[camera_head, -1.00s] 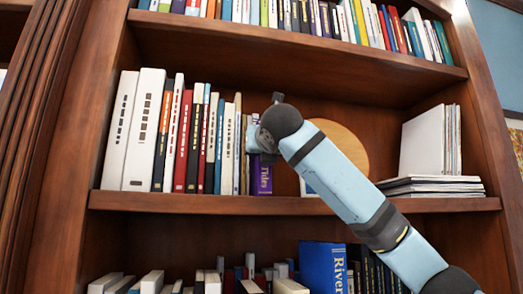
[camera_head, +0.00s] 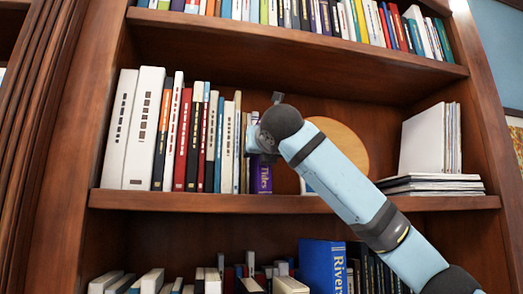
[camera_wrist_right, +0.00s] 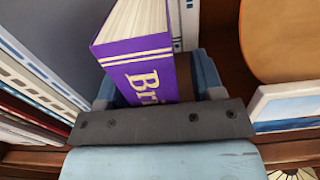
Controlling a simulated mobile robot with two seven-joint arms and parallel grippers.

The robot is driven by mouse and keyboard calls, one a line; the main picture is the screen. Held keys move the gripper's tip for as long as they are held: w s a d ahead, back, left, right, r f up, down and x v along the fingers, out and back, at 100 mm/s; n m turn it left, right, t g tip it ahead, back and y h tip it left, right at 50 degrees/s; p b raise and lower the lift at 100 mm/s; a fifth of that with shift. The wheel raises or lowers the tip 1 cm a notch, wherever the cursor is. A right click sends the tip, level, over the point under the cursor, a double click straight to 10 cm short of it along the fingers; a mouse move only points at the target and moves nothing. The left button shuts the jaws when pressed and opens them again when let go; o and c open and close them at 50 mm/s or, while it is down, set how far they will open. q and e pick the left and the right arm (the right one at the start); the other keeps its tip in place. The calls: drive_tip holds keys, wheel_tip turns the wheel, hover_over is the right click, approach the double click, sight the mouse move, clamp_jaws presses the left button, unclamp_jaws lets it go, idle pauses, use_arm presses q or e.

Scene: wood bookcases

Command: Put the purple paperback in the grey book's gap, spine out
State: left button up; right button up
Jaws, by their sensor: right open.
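The purple paperback (camera_head: 262,178) stands upright on the middle shelf, at the right end of the book row, partly hidden behind my right arm. In the right wrist view the purple paperback (camera_wrist_right: 150,78) shows its spine with pale lettering and bands, and its page edges. My right gripper (camera_head: 254,136) is in front of it. In the right wrist view the open fingers of the right gripper (camera_wrist_right: 158,80) are on either side of the book; I cannot tell whether they touch it. I cannot make out which book is the grey one, or its gap. My left gripper is not in view.
A row of upright books (camera_head: 178,140) fills the left of the middle shelf (camera_head: 300,205). A round wooden disc (camera_head: 342,148) stands behind my arm. A flat stack (camera_head: 432,186) and white upright volumes (camera_head: 424,140) are at the right. A framed picture (camera_wrist_right: 287,108) is close to the right.

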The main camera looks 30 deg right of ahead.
drive_tip(key=b+v, duration=0.4)
drive_tip(key=v, duration=1)
drive_tip(key=shift+d, duration=0.1)
